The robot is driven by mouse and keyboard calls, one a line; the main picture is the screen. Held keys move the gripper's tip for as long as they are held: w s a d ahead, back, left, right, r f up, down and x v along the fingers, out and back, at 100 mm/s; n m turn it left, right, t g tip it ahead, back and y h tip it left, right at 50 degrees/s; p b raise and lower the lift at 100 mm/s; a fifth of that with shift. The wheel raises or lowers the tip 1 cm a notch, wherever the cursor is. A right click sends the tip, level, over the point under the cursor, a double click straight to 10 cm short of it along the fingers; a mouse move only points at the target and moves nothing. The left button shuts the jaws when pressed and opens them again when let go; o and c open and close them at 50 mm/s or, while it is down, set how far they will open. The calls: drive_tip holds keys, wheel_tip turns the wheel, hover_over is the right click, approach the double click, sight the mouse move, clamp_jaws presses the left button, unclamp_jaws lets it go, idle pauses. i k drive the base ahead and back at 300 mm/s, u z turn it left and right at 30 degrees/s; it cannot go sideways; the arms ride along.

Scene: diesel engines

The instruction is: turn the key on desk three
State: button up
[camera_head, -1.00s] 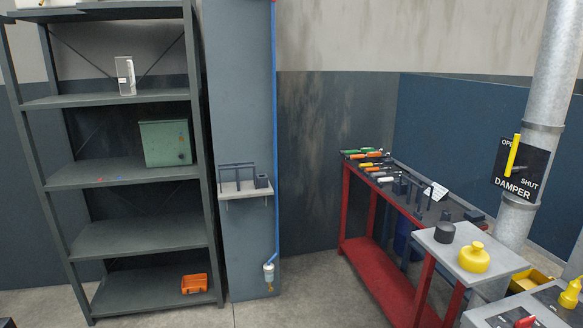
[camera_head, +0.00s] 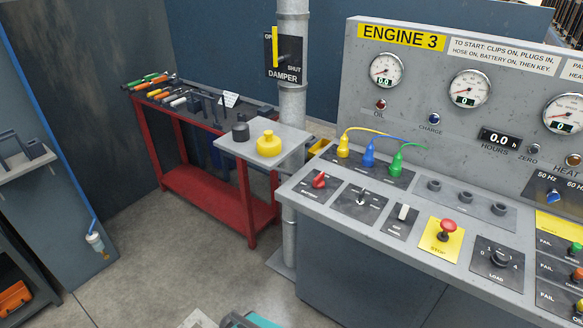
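The grey desk labelled ENGINE 3 (camera_head: 325,208) stands at the right of the head view. A small dark panel near its left front carries what looks like the key switch (camera_head: 361,196), with a thin pale upright piece; its exact turn is too small to tell. A red battery switch (camera_head: 319,180) is to its left and a white rocker switch (camera_head: 403,212) to its right. Yellow, blue and green plugs with cables stand behind.
A red STOP button (camera_head: 448,226) and a load knob (camera_head: 500,257) are further right. A small grey table (camera_head: 285,148) with a yellow cap adjoins the desk's left, beside a vertical pipe (camera_head: 291,100). A red tool bench (camera_head: 190,190) stands behind.

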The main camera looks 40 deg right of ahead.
sight(360, 202)
drive_tip(key=z, duration=4.9)
drive_tip(key=i, duration=0.1)
drive_tip(key=u, duration=3.1)
drive_tip(key=k, duration=0.55)
drive_tip(key=u, duration=0.15)
drive_tip(key=i, duration=0.55)
drive_tip(key=z, duration=0.05)
